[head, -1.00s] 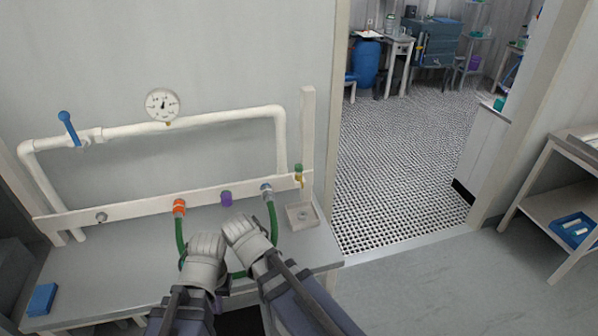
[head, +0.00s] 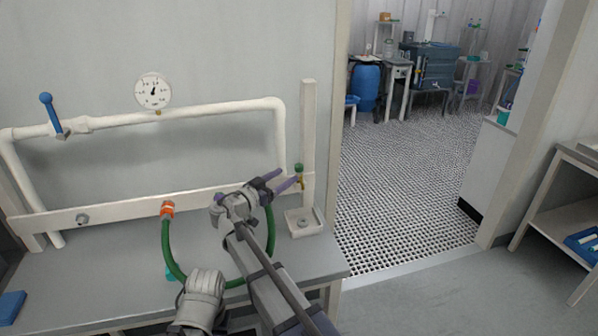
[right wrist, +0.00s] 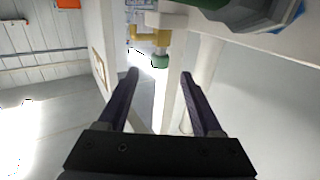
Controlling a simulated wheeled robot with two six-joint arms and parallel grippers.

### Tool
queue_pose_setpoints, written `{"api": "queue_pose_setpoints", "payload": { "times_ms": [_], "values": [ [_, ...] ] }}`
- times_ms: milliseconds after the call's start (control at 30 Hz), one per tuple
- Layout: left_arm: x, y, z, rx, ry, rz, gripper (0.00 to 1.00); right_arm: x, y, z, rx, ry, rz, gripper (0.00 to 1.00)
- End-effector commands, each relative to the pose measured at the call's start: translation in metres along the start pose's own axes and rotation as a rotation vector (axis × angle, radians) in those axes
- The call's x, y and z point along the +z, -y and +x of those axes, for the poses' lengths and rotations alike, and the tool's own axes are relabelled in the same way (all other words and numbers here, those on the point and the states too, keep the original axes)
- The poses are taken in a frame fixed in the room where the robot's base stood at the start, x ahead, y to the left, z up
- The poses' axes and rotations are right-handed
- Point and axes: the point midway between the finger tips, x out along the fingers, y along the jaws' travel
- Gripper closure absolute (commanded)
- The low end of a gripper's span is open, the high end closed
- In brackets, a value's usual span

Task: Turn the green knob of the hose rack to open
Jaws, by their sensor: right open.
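The green knob (head: 299,168) sits on top of a small brass tap (head: 300,183) at the right end of the hose rack's white board (head: 125,208). My right gripper (head: 286,178) is open, its purple fingers pointing right at the tap. In the right wrist view, the green knob (right wrist: 160,61) appears just beyond and between the spread fingertips (right wrist: 160,75), with the brass tap (right wrist: 150,38) behind it. I see no contact. My left gripper's wrist (head: 204,287) is low over the bench front; its fingers are hidden.
A green hose (head: 170,255) loops from an orange coupling (head: 167,210) below my right arm. A small square tray (head: 304,222) sits under the tap. A white pipe with a blue lever (head: 49,112) and a gauge (head: 153,92) runs above. The doorway is at right.

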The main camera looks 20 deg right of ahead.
Motion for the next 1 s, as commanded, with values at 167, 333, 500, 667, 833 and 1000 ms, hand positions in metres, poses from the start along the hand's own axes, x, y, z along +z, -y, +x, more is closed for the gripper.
{"api": "queue_pose_setpoints", "payload": {
  "times_ms": [167,333,500,667,833,1000],
  "values": [
    [0.000,0.000,0.000,0.000,0.000,0.000,1.00,0.000,0.000,0.025,0.004,0.001,-0.001,0.33],
    [0.000,0.000,0.000,0.000,0.000,0.000,1.00,0.001,0.000,0.051,0.004,0.002,-0.002,0.33],
    [0.000,0.000,0.000,0.000,0.000,0.000,1.00,0.001,0.000,0.068,0.003,0.003,-0.002,0.33],
    [0.000,0.000,0.000,0.000,0.000,0.000,1.00,0.001,0.000,0.074,0.001,0.003,-0.002,0.33],
    [0.000,0.000,0.000,0.000,0.000,0.000,1.00,0.001,-0.001,0.074,0.001,0.003,-0.002,0.33],
    [0.000,0.000,0.000,0.000,0.000,0.000,1.00,0.001,-0.001,0.074,0.001,0.003,-0.002,0.43]
  ]
}}
